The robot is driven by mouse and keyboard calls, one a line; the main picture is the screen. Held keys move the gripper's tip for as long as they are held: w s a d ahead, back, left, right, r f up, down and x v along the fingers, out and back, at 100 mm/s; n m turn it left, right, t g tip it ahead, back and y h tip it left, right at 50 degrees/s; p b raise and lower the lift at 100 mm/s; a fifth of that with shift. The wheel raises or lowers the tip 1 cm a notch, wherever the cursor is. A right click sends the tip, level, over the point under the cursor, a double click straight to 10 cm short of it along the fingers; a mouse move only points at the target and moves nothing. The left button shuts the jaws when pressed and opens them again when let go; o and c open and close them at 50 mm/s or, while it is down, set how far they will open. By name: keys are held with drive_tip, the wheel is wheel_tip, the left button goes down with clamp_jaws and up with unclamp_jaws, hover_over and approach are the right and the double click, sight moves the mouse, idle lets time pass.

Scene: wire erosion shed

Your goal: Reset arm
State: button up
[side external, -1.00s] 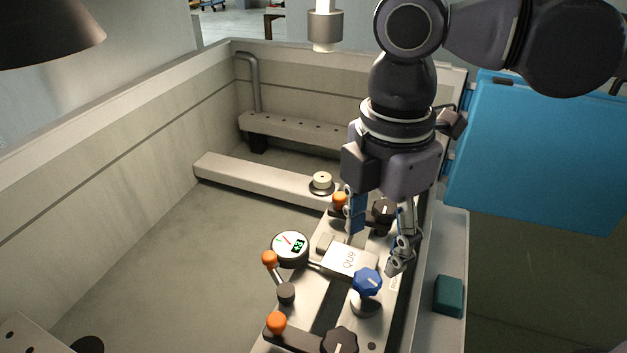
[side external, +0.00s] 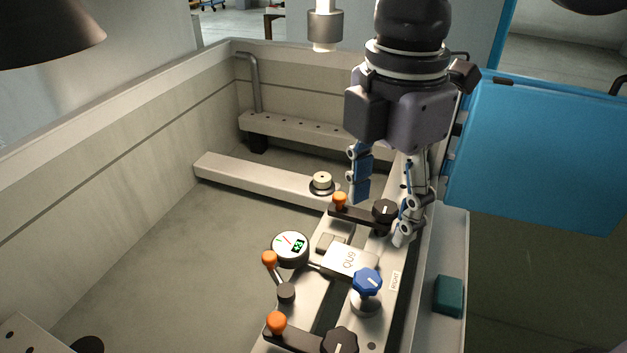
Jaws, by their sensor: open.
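My gripper (side external: 381,213) hangs from above over the far end of the fixture, with its two fingers spread apart and nothing between them. The fingertips are near the black knob (side external: 385,211) and the far orange-tipped clamp lever (side external: 340,201); whether they touch anything I cannot tell. The light block marked QU9 (side external: 350,260) sits on the fixture rails (side external: 381,288), nearer the camera than my gripper. A blue knob (side external: 367,281) stands beside the block.
A round dial gauge (side external: 290,249) and more orange-tipped levers (side external: 277,322) stand on the fixture. A teal block (side external: 448,296) lies on the right ledge. A blue door panel (side external: 545,150) stands at right. A nozzle (side external: 324,27) hangs above. The tank floor at left (side external: 180,260) is clear.

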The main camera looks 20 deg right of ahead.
sight(368, 278)
idle(0.7)
drive_tip(key=shift+f+m, duration=2)
drive_tip(key=shift+m, duration=1)
drive_tip(key=shift+f+m, duration=2)
drive_tip(key=shift+m, duration=1)
drive_tip(key=shift+f+m, duration=2)
drive_tip(key=shift+m, duration=1)
drive_tip(key=c, duration=1.1)
